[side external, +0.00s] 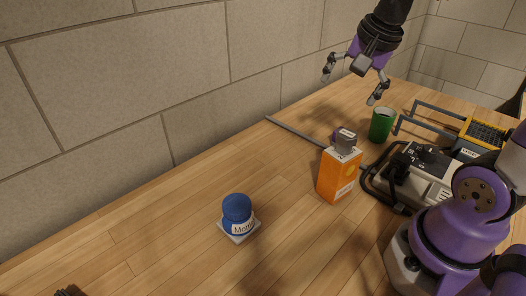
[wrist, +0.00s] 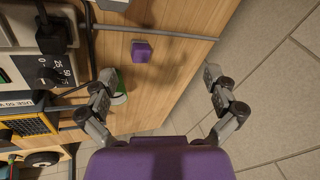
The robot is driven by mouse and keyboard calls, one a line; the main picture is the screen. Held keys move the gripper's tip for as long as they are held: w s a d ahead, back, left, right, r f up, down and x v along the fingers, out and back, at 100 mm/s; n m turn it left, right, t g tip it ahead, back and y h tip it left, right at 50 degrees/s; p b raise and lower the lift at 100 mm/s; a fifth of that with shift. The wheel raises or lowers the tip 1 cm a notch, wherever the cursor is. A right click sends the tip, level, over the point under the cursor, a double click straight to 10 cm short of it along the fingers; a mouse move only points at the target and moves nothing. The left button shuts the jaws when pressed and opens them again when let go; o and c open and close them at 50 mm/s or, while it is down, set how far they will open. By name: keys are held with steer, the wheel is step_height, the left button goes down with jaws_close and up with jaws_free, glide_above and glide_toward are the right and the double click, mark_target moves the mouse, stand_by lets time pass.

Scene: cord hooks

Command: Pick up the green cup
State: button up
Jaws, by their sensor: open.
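The green cup (side external: 381,128) stands upright on the wooden table, behind and right of the orange carton in the side view. In the wrist view the green cup (wrist: 121,84) shows near the left finger, which partly covers it. My gripper (side external: 351,85) is open and empty, above the table and up and left of the cup in the side view. Its two fingers are spread wide in the wrist view (wrist: 160,74), with bare table and the table edge showing between them. The fingers do not hold the cup.
A purple cube (wrist: 141,52) is near the cup. A corded device (side external: 425,165) and yellow-topped tool (side external: 484,134) crowd the right. A blue jar (side external: 237,210) sits front left.

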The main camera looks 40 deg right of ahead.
steer(key=w+d+f+m+g, duration=0.1)
steer(key=d+m, duration=0.8)
steer(key=m, duration=0.1)
steer(key=m+g, duration=0.1)
steer(key=m, duration=1.3)
glide_above(382, 121)
steer(key=d, duration=0.3)
step_height(382, 121, down, 5)
steer(key=shift+y, duration=0.4)
steer(key=f, duration=0.7)
steer(key=w+f, duration=0.1)
steer(key=f, duration=0.2)
steer(key=shift+f, duration=0.2)
steer(key=c, duration=1)
